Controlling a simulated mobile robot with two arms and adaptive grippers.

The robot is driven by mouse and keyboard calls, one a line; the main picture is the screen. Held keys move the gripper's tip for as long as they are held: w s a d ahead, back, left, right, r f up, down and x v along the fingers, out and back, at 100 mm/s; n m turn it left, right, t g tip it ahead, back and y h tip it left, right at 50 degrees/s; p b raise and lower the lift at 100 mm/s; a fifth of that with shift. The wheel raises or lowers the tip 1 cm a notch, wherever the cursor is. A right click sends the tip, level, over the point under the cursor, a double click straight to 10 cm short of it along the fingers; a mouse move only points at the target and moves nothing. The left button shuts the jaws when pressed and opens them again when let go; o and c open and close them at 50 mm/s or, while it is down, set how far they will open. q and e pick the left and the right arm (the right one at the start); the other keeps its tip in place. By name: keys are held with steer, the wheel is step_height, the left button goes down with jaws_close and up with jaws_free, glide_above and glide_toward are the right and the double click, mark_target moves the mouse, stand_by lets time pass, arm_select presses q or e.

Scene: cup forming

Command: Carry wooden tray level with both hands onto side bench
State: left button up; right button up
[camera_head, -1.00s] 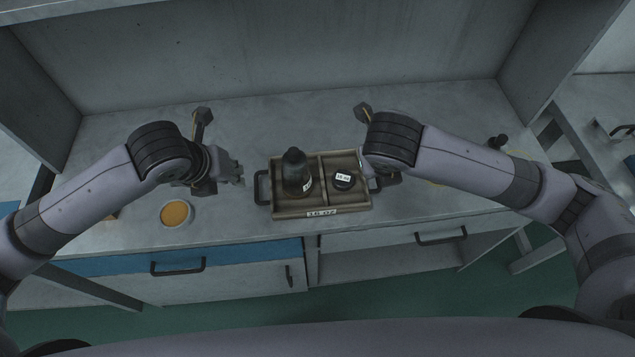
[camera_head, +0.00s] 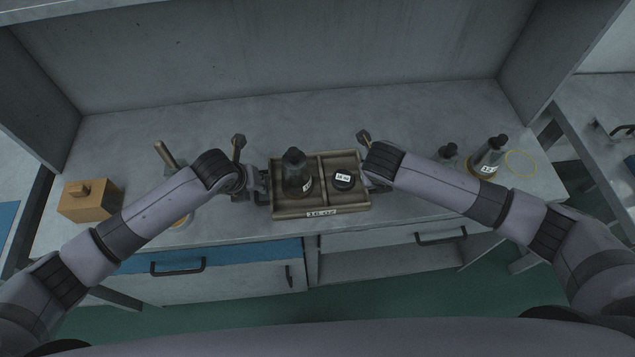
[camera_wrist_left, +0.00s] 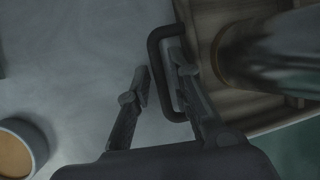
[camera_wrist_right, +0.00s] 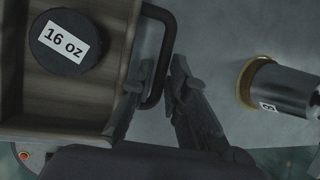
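The wooden tray (camera_head: 306,214) sits level on the bench, with a divider and a "16 oz" front label. My left gripper (camera_wrist_left: 157,62) is at the tray's left handle (camera_wrist_left: 158,85), fingers apart on either side of the bar. My right gripper (camera_wrist_right: 162,66) is at the right handle (camera_wrist_right: 169,35), fingers also apart around the bar. In the head view my wrists partly hide both handles.
A wooden box (camera_head: 90,203) stands at the left of the bench. The bench behind the tray is clear.

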arm_select(q)
steer(key=shift+f, duration=0.15)
steer(key=shift+c, duration=0.6)
jaws_close()
steer(key=shift+w+r, duration=0.2)
steer(key=shift+r, duration=0.05)
